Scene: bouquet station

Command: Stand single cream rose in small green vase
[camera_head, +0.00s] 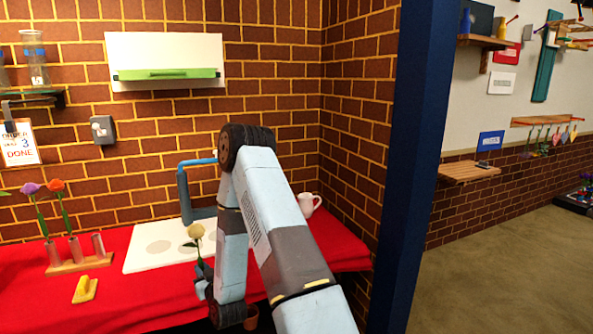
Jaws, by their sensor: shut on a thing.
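A single cream rose (195,231) stands upright in front of the white board, its dark green leaf and stem below the bloom. My gripper (203,270) is shut on the rose's stem, low over the front part of the red table. The lower stem is hidden by the gripper and arm. I cannot make out a small green vase in this view; my arm covers part of the table.
A wooden rack (79,265) with clear tubes holds a purple and an orange flower on the red table (150,302). A yellow tool (85,290) lies before it. A white board (150,252), a white jug (307,204) and a partly hidden terracotta pot (251,317) are near my arm. A blue post (412,150) rises on the right.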

